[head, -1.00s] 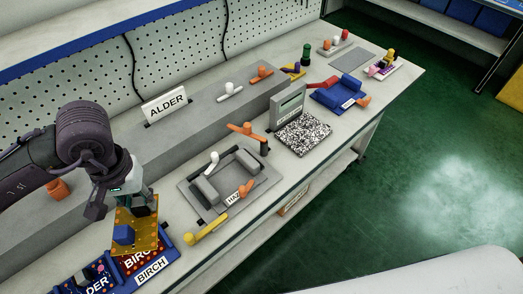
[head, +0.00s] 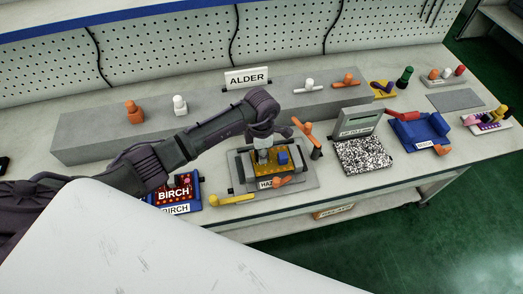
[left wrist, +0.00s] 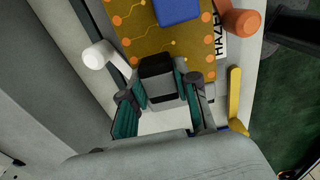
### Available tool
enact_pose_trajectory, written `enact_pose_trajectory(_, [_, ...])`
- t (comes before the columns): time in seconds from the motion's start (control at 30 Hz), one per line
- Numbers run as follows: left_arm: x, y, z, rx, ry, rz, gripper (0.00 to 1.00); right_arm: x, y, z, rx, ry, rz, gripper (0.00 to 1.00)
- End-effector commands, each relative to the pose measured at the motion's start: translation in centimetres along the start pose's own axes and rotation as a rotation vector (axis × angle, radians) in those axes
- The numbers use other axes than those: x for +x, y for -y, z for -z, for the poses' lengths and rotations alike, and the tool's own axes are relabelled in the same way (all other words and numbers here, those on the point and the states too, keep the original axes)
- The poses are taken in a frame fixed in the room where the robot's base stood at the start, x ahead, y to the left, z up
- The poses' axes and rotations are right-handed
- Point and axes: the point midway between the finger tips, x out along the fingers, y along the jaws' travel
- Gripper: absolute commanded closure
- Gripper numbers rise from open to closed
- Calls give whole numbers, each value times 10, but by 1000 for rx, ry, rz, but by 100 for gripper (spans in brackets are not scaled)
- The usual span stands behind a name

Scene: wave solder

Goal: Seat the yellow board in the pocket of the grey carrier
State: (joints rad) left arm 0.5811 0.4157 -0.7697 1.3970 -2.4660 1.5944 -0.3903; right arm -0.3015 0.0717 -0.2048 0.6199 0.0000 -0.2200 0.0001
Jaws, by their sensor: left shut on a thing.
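The yellow board (head: 270,168), with orange dots and a blue block (head: 283,158), lies roughly level at the grey carrier (head: 240,181), which is marked HAZEL. It covers the pocket, and I cannot tell whether it is fully down. My left gripper (head: 262,156) is above the board's left part, shut on it. In the left wrist view the board (left wrist: 180,42) extends up from the fingers (left wrist: 162,100), with a dark-topped grey block between them. The right gripper is not in view.
A blue BIRCH carrier (head: 181,209) with a red board is on the left. A grey box and speckled pad (head: 364,155) are on the right.

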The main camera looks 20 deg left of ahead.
Motion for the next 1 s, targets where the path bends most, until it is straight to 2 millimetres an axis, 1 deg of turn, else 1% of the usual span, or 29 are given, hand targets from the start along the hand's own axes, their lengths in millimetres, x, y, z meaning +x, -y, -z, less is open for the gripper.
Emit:
enact_pose_trajectory(0.2, [1,0,0,-8,0,-1,100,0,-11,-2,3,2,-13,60])
enact_pose_trajectory(0.47, [1,0,1,-7,4,-11,100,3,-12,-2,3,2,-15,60])
enact_pose_trajectory(0.77, [16,0,1,-7,5,-11,100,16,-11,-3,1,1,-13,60])
enact_pose_trajectory(1.0, [26,0,0,-7,5,-10,100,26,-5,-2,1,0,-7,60])
